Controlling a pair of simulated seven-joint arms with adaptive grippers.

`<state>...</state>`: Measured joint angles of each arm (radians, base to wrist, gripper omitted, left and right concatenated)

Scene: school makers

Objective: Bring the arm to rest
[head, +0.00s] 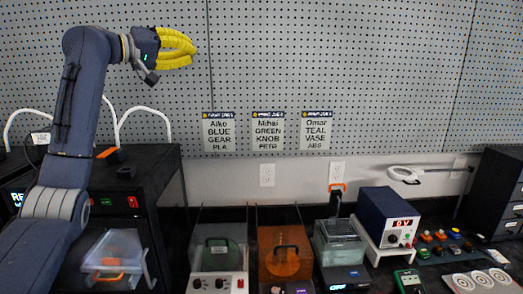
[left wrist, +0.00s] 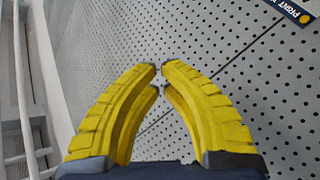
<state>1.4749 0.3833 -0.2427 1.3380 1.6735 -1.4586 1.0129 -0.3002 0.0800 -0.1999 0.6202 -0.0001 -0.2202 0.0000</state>
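My left gripper (head: 192,48) is raised high at the upper left of the head view, in front of the grey pegboard and well above the bench. Its yellow ribbed fingers point to the right. In the left wrist view the fingertips (left wrist: 160,72) come together with only a sliver between them, and nothing is held. The gripper is shut and empty. My left arm (head: 77,130) rises from the lower left corner and bends at the top. My right arm and gripper are in neither view.
The pegboard (head: 340,65) carries three job cards (head: 219,132). The air around the gripper looks free.

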